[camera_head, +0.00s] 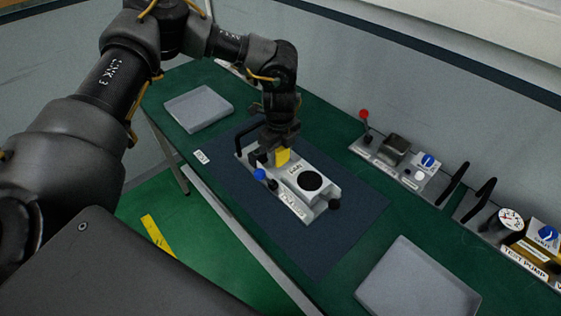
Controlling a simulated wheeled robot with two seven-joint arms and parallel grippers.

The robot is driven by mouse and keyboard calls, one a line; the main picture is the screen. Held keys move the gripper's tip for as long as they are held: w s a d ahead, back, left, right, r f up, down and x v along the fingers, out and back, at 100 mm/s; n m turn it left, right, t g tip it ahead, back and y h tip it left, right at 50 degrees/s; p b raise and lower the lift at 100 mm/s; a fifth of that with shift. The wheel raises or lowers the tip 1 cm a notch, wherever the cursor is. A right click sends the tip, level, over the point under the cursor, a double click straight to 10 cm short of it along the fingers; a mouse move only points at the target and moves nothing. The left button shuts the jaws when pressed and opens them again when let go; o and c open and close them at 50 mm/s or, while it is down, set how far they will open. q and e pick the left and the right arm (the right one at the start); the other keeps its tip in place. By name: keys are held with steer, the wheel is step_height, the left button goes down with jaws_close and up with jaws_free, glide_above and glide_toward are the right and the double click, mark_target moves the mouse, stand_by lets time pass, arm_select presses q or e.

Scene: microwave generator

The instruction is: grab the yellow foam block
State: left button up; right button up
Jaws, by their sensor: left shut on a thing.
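The yellow foam block (283,156) is small and shows just below my left gripper (272,152). It sits at the far left part of a light grey device (318,188) with a black round disc, a blue knob and a black handle. My left gripper points down over this device, with its fingers shut on the yellow foam block. The fingers hide part of the block, and I cannot tell whether the block still touches the device. My right gripper is not in view.
The device lies on a dark blue mat (330,245) on a green table. A grey tray (198,108) lies at the back left, another grey tray (415,285) at the front right. A lever panel (400,165) and a gauge unit (512,225) stand along the wall side.

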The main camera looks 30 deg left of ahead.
mark_target(279, 154)
arm_select(q)
steer(key=s+r, duration=0.1)
steer(key=s+d+r+b, duration=0.1)
steer(key=s+r, duration=0.1)
steer(key=shift+s+d+r, duration=0.2)
steer(key=shift+d+r, duration=0.05)
steer(key=shift+r, duration=0.05)
steer(key=s+d+r+b, duration=0.3)
steer(key=s+r, duration=0.1)
steer(key=s, duration=0.3)
steer(key=shift+s+d, duration=0.15)
steer(key=shift+s, duration=0.1)
